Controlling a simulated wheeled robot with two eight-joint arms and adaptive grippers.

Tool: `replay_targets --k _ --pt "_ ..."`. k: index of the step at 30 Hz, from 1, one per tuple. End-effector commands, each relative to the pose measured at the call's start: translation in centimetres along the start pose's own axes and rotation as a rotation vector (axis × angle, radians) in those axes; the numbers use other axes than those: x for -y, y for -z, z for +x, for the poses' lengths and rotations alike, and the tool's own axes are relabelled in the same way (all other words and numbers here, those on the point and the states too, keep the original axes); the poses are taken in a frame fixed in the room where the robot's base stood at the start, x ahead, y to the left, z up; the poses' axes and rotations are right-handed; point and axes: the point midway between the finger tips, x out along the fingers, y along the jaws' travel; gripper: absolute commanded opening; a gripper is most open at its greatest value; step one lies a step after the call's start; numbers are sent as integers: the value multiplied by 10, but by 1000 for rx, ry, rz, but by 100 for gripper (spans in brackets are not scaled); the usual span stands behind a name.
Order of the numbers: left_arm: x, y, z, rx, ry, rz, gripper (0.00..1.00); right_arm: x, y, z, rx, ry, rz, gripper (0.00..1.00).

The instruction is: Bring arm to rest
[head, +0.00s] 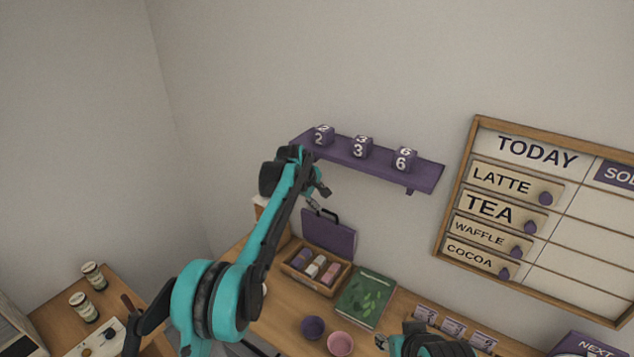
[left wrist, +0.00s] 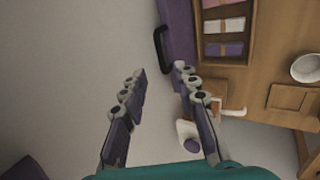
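My left arm reaches up from the lower left in the head view. Its gripper (head: 319,200) is in the air in front of the wall, below the left end of the purple shelf (head: 370,160) and above the open wooden box (head: 317,268). In the left wrist view the two fingers of the left gripper (left wrist: 160,76) stand apart with nothing between them. My right arm shows only partly at the bottom edge of the head view, with the right gripper (head: 381,342) low over the table; its finger opening is too small to make out.
Number blocks (head: 362,147) stand on the shelf. The box's purple lid (head: 329,236) stands up, with a dark handle. A green book (head: 366,298), a purple bowl (head: 313,327) and a pink bowl (head: 340,343) are on the table. A TODAY menu board (head: 540,154) hangs at right.

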Motion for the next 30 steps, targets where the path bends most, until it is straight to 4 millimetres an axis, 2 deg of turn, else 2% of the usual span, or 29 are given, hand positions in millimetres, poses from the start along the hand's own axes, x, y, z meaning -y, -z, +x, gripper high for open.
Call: replay_targets --k 5,8,11,17,21,26,30 --pt "5 1 -7 -7 0 17 30 0 -3 4 0 0 0 40" --pt "18 4 -23 -23 -1 60 30 0 -8 11 0 0 0 40" --pt "39 6 -46 -46 0 126 30 0 -15 21 0 0 0 40" --pt "95 4 -93 -97 10 277 30 0 -29 40 0 0 0 40" --pt "142 -2 -120 -132 22 382 30 0 -38 53 0 0 0 40" --pt "204 -14 -142 -171 42 502 30 0 -49 68 0 0 0 40" --pt "263 -26 -153 -204 63 607 30 0 -58 81 0 0 0 40"
